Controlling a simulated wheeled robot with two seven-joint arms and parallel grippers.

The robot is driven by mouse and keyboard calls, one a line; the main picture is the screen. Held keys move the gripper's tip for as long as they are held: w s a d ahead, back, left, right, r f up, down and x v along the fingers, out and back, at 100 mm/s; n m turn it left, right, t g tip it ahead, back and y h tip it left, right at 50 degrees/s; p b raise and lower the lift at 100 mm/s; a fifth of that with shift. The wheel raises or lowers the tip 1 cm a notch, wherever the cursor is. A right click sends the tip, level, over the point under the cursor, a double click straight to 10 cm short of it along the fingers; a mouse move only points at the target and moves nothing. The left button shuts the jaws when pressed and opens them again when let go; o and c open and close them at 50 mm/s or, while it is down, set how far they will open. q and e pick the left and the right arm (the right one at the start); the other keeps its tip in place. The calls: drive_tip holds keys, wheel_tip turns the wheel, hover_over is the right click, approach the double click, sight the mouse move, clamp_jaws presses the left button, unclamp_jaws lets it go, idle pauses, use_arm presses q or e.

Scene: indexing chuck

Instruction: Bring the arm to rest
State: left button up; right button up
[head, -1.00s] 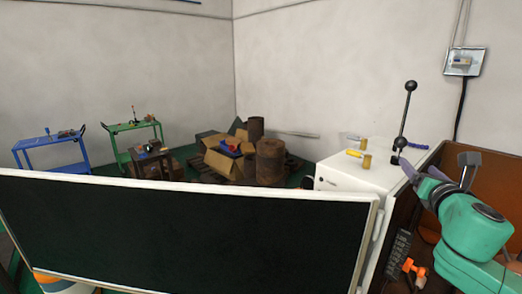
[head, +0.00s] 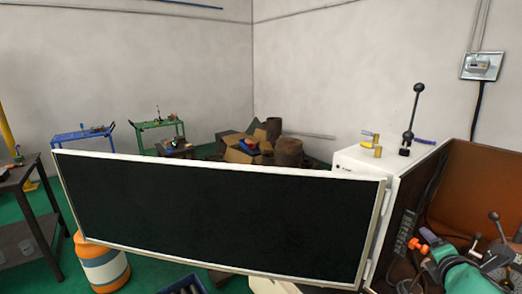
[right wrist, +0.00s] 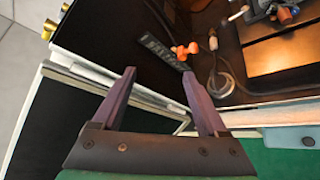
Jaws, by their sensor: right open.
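My right gripper (right wrist: 159,75) is open and empty in the right wrist view, its two purple fingers spread apart. The fingers point over the white-framed door panel edge toward the open cabinet of the machine (right wrist: 170,25). Nothing is between the fingertips. My left gripper is in neither view.
The open door (head: 215,220), dark with a white frame, spans the front. A black-knobbed lever (head: 410,120) stands on the white machine top (head: 365,160). A keypad (head: 405,230) and orange knob (head: 421,248) are inside. An orange-and-white barrel (head: 103,265) and dark table (head: 40,235) stand left.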

drive_tip(key=s+a+f+m+g+y, duration=0.25)
drive_tip(key=s+a+f+m, duration=0.2)
drive_tip(key=f, duration=0.35)
drive_tip(key=s+a+f+m+g+y, duration=0.1)
drive_tip(key=s+a+f+m+g, duration=0.25)
drive_tip(key=s+f+m, duration=0.4)
drive_tip(key=s+a+f+m+g+y, duration=0.3)
drive_tip(key=s+a+f+m, duration=0.4)
drive_tip(key=a, duration=0.3)
wheel_tip(320, 180, down, 22)
drive_tip(key=s, duration=0.2)
drive_tip(key=s+d+f+g, duration=0.2)
drive_tip(key=s+d+f, duration=0.1)
drive_tip(key=s+f, duration=1.3)
drive_tip(key=shift+s+n, duration=0.4)
drive_tip(key=shift+s, duration=0.5)
drive_tip(key=shift+h, duration=0.25)
